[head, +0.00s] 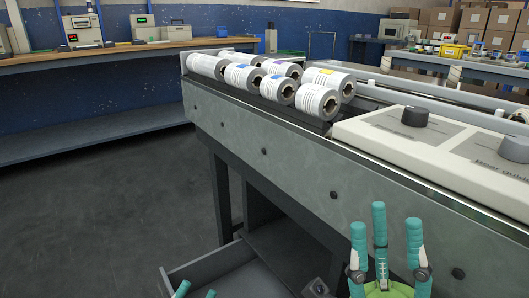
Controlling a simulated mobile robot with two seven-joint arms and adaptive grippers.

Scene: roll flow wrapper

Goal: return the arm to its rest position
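My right gripper (386,224) stands at the bottom right, in front of the grey side panel of the machine. Its teal fingers point up and are spread apart, with nothing between them. My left gripper (196,291) shows only as two teal fingertips at the bottom edge, by the open grey drawer. The rest of it is out of frame, and I cannot tell whether it is open or holds anything.
The wrapper machine (290,150) crosses the view, with several white printed rolls (318,102) lying on its top. An open drawer (215,262) sticks out below. The floor (90,215) at left is clear.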

